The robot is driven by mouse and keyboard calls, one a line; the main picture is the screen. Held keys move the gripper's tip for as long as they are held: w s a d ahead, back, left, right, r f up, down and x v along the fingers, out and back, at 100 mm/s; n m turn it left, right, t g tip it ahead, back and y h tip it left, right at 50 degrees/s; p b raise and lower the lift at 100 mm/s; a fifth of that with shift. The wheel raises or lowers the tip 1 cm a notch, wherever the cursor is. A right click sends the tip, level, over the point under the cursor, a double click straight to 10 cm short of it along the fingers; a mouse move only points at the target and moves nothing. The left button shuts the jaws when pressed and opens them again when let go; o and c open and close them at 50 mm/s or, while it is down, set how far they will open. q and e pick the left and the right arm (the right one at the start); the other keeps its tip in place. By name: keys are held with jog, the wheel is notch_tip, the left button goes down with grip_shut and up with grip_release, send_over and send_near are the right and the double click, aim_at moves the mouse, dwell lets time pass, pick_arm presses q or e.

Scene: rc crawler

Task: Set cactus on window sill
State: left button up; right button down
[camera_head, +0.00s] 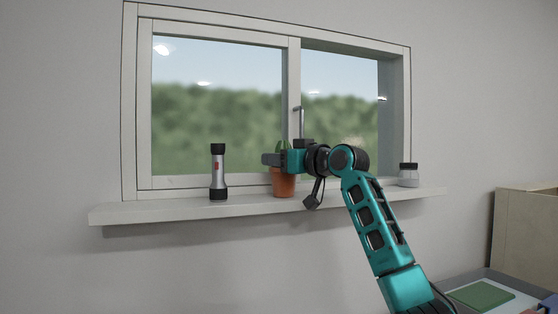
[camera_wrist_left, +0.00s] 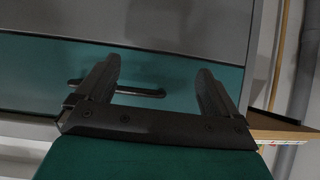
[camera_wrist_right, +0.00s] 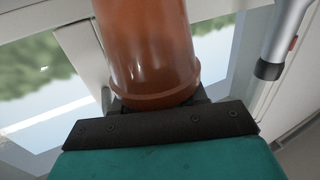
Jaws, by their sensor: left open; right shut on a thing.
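The cactus (camera_head: 283,148) is a green plant in a terracotta pot (camera_head: 284,187), upright at the window sill (camera_head: 150,212) near the middle of the window. My right gripper (camera_head: 270,160) is shut on the potted cactus, near the top of the pot. In the right wrist view the pot (camera_wrist_right: 147,50) fills the space between the fingers; the plant itself is hidden there. The pot's base appears at the sill surface, but I cannot tell whether it touches. My left gripper (camera_wrist_left: 155,85) is open and empty, in front of a grey and teal surface with a dark handle (camera_wrist_left: 140,91).
A silver and black flashlight (camera_head: 218,172) stands on the sill left of the pot. A small jar with a dark lid (camera_head: 408,175) stands at the sill's right end. The window handle (camera_head: 299,122) is just above my right gripper. A green board (camera_head: 480,295) lies at lower right.

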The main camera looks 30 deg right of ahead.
jog(key=shift+f, duration=0.15)
jog(key=c, duration=0.6)
grip_release()
jog(key=shift+r, duration=0.25)
jog(key=shift+s+d+f, duration=0.1)
jog(key=shift+s+f, duration=0.05)
jog(key=shift+s, duration=0.2)
jog(key=s+b, duration=0.1)
jog(key=s, duration=0.2)
jog(key=s+d, duration=0.1)
jog(key=s, duration=0.3)
jog(key=s+b, duration=0.1)
jog(key=s, duration=0.3)
jog(key=shift+s+d+b, duration=0.15)
jog(key=shift+d+b, duration=0.1)
jog(key=shift+b, duration=0.1)
